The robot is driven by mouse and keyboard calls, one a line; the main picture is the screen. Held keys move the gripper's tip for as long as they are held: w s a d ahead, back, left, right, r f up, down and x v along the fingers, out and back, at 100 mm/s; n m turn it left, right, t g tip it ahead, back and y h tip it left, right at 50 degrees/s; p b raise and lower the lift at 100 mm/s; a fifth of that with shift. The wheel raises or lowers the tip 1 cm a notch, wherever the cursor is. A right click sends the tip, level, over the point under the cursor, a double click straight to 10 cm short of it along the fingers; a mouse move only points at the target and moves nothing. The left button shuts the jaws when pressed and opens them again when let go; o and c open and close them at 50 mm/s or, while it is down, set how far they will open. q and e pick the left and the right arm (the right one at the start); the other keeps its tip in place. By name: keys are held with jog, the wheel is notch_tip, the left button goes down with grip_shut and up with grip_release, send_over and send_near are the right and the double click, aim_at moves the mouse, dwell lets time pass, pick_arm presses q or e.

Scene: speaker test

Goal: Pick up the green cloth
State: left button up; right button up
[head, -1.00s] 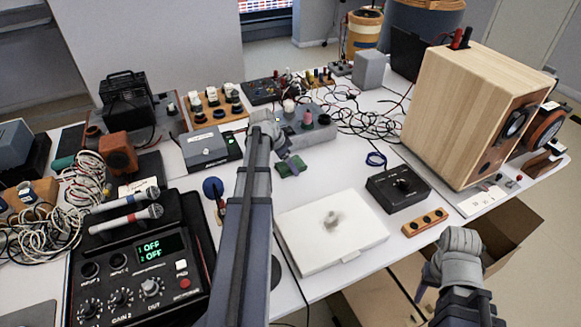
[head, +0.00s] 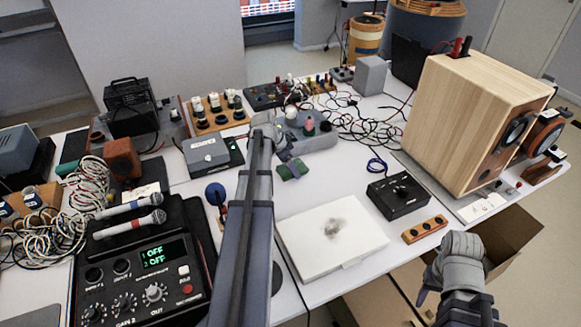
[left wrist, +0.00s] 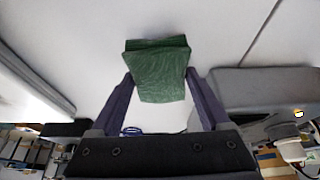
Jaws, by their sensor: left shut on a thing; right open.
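The green cloth (head: 294,170) is a small folded piece at the middle of the white table in the head view, in front of a grey device. My left gripper (head: 284,157) reaches over it from the near side and is shut on it. In the left wrist view the cloth (left wrist: 160,72) sits between the two fingertips of the left gripper (left wrist: 158,82). I cannot tell whether the cloth touches the table. My right gripper (head: 424,298) is open and empty at the lower right, off the table's front edge.
A white flat box (head: 305,250) and a black knob box (head: 398,195) stand nearer and to the right. A large wooden speaker (head: 460,115) is at the right. A black mixer (head: 140,275) and tangled cables (head: 75,205) fill the left. A grey device (head: 312,135) stands just behind.

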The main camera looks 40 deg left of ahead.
pick_arm(q)
notch_tip(320, 180, up, 9)
jog(key=p, duration=0.8)
pick_arm(e)
notch_tip(320, 180, up, 9)
pick_arm(q)
jog(key=shift+f, duration=0.1)
pick_arm(e)
jog(key=shift+f, duration=0.1)
